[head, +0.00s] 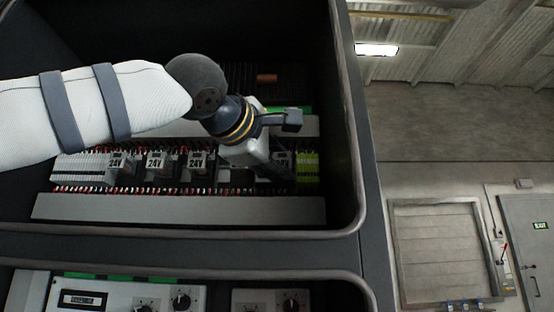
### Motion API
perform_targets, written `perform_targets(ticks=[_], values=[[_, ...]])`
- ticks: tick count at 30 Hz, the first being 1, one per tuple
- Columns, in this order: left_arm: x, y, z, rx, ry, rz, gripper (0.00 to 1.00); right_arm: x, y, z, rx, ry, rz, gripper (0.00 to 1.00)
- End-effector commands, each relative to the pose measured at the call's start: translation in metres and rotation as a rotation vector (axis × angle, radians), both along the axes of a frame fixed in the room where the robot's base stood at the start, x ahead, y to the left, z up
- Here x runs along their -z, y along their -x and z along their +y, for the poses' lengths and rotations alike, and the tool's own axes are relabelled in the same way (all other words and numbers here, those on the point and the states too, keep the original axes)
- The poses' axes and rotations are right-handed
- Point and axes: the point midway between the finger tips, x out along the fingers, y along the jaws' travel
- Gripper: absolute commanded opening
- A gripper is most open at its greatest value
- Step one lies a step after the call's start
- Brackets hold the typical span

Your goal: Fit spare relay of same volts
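Several dark relays with white labels reading 24V sit in a row on a rail inside the open cabinet. The left one (115,166), the second (157,165) and the third (197,165) show plainly. A further relay (284,159) at the right of the row is mostly hidden behind my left gripper (284,174). The gripper reaches in from the left, and its fingers point down and right at the row's right end. Whether they touch or hold that relay cannot be told. My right gripper is not in view.
Pale terminal blocks (80,167) stand left of the relays and yellow-green ones (308,166) to the right. A grey duct (180,208) runs below. The cabinet's dark frame (350,130) edges the opening. A control panel (110,298) lies lower. A grey door (530,240) is far right.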

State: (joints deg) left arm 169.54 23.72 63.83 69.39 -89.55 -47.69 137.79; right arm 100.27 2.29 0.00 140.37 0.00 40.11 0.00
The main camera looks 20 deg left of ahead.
Motion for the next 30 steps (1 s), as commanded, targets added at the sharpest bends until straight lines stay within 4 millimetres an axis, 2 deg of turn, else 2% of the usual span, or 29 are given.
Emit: perform_targets(ticks=[1,3,11,14,17,24,27,30], values=[[0.0,0.0,0.0,0.0,0.0,0.0,0.37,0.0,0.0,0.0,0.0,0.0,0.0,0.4],[0.0,0.0,0.0,0.0,0.0,0.0,0.51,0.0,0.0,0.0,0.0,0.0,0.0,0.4],[0.0,0.0,0.0,0.0,0.0,0.001,0.51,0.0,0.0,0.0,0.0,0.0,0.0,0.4],[0.001,0.007,0.0,0.002,0.0,0.003,0.51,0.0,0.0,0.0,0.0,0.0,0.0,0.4],[0.0,0.027,0.004,0.003,0.002,-0.002,0.51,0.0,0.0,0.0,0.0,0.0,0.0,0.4],[0.0,0.091,0.012,0.003,0.0,-0.002,0.51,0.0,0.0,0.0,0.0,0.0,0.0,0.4],[0.001,0.108,0.014,0.002,0.001,-0.001,0.51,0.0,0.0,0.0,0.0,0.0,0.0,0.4],[0.001,0.117,0.015,0.001,0.0,-0.001,0.51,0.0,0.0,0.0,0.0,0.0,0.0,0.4]])
